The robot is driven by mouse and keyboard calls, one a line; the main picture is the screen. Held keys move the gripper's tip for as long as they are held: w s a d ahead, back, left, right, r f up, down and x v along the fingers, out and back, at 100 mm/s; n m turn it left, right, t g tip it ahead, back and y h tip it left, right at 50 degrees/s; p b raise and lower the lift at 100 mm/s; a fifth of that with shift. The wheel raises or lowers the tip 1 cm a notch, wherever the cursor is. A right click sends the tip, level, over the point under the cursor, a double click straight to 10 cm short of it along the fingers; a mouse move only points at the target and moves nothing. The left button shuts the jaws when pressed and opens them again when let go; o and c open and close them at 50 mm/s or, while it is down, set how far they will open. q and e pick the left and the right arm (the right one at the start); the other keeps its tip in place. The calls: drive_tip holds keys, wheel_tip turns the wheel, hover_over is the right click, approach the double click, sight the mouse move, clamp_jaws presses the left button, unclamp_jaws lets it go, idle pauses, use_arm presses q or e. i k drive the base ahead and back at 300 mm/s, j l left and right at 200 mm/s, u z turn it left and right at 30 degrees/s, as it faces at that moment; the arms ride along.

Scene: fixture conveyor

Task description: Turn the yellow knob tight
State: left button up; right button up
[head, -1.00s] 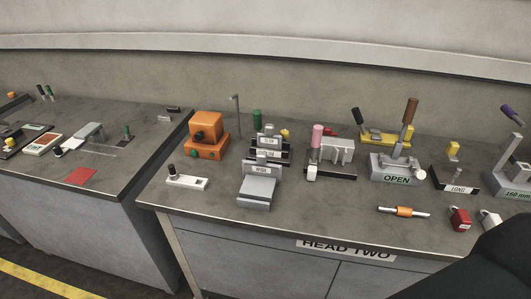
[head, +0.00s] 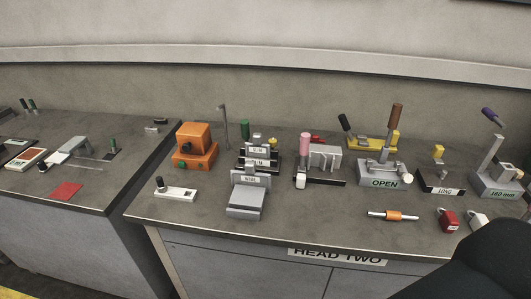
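Several small yellow parts are in the head view, and I cannot tell which is the yellow knob. One yellow piece (head: 258,138) shows behind the stacked grey fixture with printed labels (head: 248,195), partly hidden by it. A yellow block (head: 438,151) stands upright on the fixture labelled LONG (head: 443,190). A yellow clamp base (head: 378,142) with dark-handled lever sits behind the grey clamp marked OPEN (head: 383,181). Neither of my grippers is in view.
An orange box (head: 195,145) stands left on the HEAD TWO bench. A pink-handled clamp (head: 304,148) is mid-bench. An orange-banded rod (head: 393,215) and a red padlock (head: 447,220) lie near the front. The front-middle bench top (head: 310,225) is clear. A dark shape, probably my arm, covers the lower right.

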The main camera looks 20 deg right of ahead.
sight(273, 142)
drive_tip(key=i+j, duration=0.1)
drive_tip(key=j, duration=0.25)
drive_tip(key=i+j, duration=0.1)
drive_tip(key=j, duration=0.25)
drive_tip(key=i+j, duration=0.1)
drive_tip(key=j, duration=0.2)
drive_tip(key=i+j, duration=0.1)
drive_tip(key=j, duration=0.25)
drive_tip(key=z, duration=2.3)
